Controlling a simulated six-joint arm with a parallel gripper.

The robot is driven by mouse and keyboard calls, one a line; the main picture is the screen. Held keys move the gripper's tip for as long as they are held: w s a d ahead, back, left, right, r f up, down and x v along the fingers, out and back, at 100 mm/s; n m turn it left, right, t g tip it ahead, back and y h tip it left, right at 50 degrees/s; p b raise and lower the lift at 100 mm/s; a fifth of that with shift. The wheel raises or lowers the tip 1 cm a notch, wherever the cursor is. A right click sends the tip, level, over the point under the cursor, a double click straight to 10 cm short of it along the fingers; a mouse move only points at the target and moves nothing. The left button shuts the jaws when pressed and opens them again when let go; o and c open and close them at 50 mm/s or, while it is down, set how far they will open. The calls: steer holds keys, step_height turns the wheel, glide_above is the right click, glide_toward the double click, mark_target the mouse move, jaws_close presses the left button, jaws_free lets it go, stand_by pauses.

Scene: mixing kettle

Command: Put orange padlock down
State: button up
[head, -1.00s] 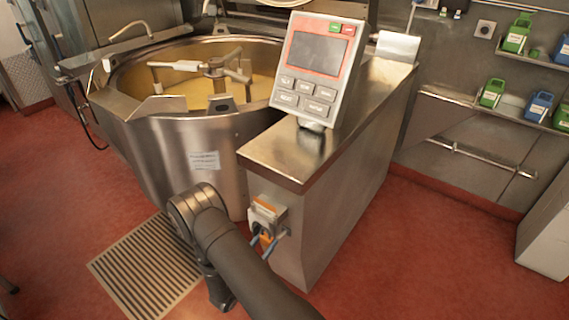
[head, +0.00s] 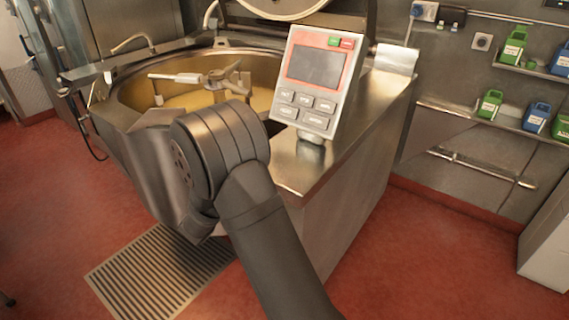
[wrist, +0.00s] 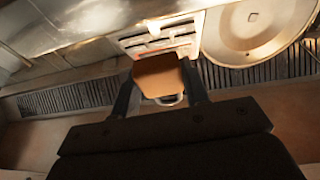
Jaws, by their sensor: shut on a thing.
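The orange padlock (wrist: 157,76) shows in the wrist view between the two fingers of my gripper (wrist: 160,82). The fingers are shut on its sides. Part of its metal shackle shows below the body, on the side toward my palm. In the head view, my arm's dark joint covers the gripper and the padlock, so neither shows there. The joint appears in front of the kettle (head: 165,165) and the left edge of the steel console top (head: 315,165).
The tilted control panel (head: 315,85) stands on the console top, right of my arm. The kettle holds yellow contents and a mixing arm (head: 215,80). A floor grating (head: 160,270) lies below. Green and blue containers (head: 513,48) stand on wall shelves at the right.

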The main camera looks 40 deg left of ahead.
steer(key=w+r+y, duration=0.1)
steer(key=w+r, duration=0.4)
steer(key=r, duration=0.3)
steer(key=shift+n, duration=0.3)
steer(key=f, duration=1)
steer(key=shift+w+a, duration=0.15)
steer(key=shift+a, duration=0.15)
steer(key=shift+f, duration=0.1)
steer(key=shift+f, duration=0.1)
steer(key=o, duration=1)
